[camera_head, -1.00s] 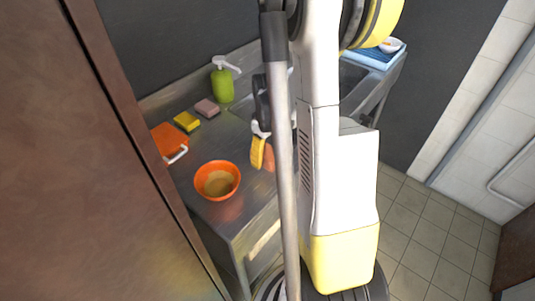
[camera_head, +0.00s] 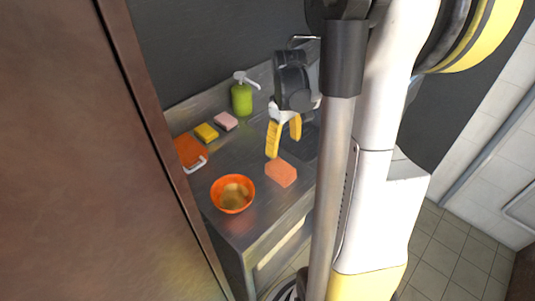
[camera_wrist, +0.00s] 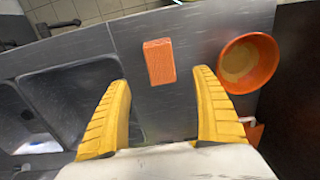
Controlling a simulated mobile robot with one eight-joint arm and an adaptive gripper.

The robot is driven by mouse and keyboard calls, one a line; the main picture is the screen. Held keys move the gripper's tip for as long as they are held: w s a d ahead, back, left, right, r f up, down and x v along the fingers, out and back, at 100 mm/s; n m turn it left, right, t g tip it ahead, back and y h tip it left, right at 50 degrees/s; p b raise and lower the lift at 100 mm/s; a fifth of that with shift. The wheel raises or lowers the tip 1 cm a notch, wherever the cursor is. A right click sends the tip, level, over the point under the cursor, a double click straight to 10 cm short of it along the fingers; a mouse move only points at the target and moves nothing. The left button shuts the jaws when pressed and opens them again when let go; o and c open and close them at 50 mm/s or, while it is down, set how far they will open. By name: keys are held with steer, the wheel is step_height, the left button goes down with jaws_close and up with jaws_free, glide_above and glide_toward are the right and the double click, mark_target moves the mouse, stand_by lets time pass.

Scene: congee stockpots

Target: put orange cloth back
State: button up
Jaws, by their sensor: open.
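The orange cloth (camera_head: 281,173) looks like a flat rectangular block and lies on the steel counter, right of the orange bowl (camera_head: 233,194). In the wrist view the cloth (camera_wrist: 159,62) lies ahead of the fingertips, roughly midway between them. My gripper (camera_head: 284,147) has yellow fingers spread apart and empty. It is above the counter, behind the cloth in the head view and apart from it. The wrist view also shows my open gripper (camera_wrist: 161,78), with nothing between the fingers.
A yellow sponge (camera_head: 206,132), a pink sponge (camera_head: 225,121) and a green soap bottle (camera_head: 242,98) stand along the counter's back. An orange item with a white handle (camera_head: 191,150) is at the left. The wrist view shows a sink basin (camera_wrist: 70,100). A brown panel (camera_head: 70,150) blocks the left.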

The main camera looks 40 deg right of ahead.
steer(key=s+a+r+t, duration=0.1)
steer(key=a+r+t, duration=0.1)
steer(key=a, duration=0.6)
steer(key=s+a+r+t, duration=0.2)
steer(key=a+r, duration=0.3)
steer(key=a, duration=0.4)
steer(key=s+a+r+m+t, duration=0.1)
steer(key=s+a+r+t, duration=0.1)
steer(key=a, duration=0.6)
steer(key=shift+a+r+t, duration=0.25)
steer(key=shift+r+t, duration=0.35)
steer(key=shift+r, duration=0.25)
steer(key=shift+s, duration=0.1)
